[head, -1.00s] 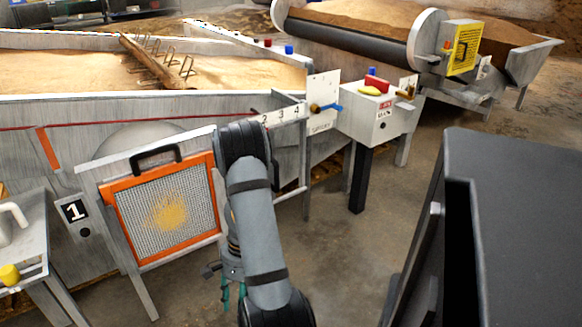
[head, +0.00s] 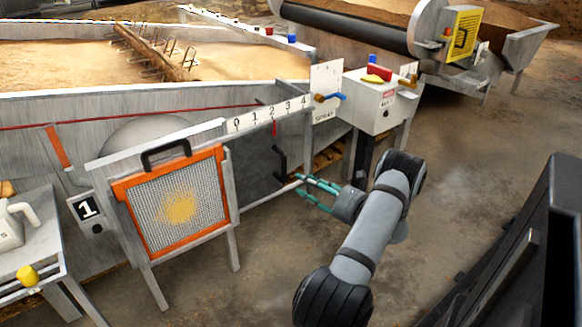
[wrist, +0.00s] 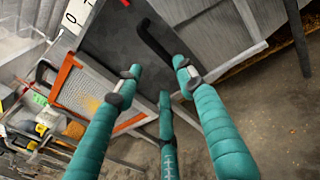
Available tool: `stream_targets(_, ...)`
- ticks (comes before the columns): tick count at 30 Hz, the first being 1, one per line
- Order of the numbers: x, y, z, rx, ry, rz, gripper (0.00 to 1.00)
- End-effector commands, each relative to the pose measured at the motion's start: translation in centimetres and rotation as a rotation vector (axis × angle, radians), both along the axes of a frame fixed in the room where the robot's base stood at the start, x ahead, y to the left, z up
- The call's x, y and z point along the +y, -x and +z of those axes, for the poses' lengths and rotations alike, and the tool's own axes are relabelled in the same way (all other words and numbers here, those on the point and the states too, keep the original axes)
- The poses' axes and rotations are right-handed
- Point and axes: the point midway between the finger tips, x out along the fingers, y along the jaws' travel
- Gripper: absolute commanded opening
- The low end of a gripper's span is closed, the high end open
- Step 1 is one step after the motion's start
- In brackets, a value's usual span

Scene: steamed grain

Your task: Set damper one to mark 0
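The damper is a dark grey sliding plate (head: 255,165) with a black bar handle (head: 281,162). A white scale strip (head: 262,116) marked 0 to 4 runs above it. The damper's red pointer (head: 275,128) stands at about mark 2. My gripper (head: 298,185) is open, its teal fingers just right of and below the handle and pointing at it. In the wrist view, the handle (wrist: 165,40) lies ahead of the spread fingertips (wrist: 158,75), with nothing between them. Whether any finger touches the handle is unclear, but it looks apart.
An orange-framed mesh screen (head: 180,205) with a black handle stands left of the damper. A sign marked 1 (head: 87,208) is farther left. A white control box (head: 378,105) and the spray panel (head: 326,88) stand right of the scale. The floor in front is clear.

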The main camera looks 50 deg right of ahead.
Motion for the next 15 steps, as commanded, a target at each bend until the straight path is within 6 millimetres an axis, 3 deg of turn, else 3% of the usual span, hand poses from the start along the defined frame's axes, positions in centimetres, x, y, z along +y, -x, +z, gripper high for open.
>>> stream_targets(3, -0.5, -0.3, 1.3, -0.048, 0.016, -0.016, 0.39)
stream_targets(5, -0.5, -0.8, 1.2, -0.043, 0.032, -0.012, 0.39)
stream_targets(15, -1.0, -6.7, 1.0, -0.04, 0.036, -0.009, 0.39)
